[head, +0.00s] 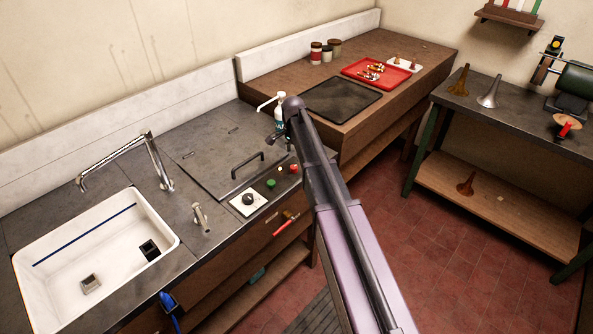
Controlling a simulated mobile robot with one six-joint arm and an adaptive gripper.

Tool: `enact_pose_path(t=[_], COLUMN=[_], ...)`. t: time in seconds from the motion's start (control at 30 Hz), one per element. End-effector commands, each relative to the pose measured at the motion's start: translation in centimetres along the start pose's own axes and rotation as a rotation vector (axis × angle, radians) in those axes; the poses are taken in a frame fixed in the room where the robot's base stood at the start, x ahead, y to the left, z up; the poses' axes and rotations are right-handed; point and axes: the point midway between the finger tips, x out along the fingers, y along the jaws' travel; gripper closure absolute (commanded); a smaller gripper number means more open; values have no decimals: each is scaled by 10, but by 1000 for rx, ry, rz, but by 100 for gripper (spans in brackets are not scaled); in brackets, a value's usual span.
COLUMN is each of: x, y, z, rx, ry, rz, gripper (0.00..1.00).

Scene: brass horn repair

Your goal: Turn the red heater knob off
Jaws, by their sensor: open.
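A small round red knob (294,168) sits on the right end of the control strip on the dark counter, close to my arm. A green button (271,183) and a black dial on a white plate (249,199) are to its left. A red-handled fitting (287,222) shows at the counter's front edge below them. Which red part is the heater knob, and its setting, I cannot tell for sure. My gripper (279,138) shows small and dark beside the end of my arm, above and behind the red knob, apart from it and empty. Its fingers are partly hidden.
A lidded panel with a handle (262,164) lies left of my arm. A white bottle (280,122) stands close to the gripper. A sink (50,255) and faucet (155,162) are at left. A red tray (378,72) is on the back bench.

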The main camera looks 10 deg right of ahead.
Motion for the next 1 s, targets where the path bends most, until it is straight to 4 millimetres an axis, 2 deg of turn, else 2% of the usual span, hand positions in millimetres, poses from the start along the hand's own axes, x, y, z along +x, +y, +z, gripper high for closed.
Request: enact_pose_path(t=[0.03,0.6,1.0], x=[8,50,65], y=[0,0,0], z=[0,1,1], rx=[0,-1,-1], ry=[0,0,0], rz=[0,0,0], gripper=[24,24,24])
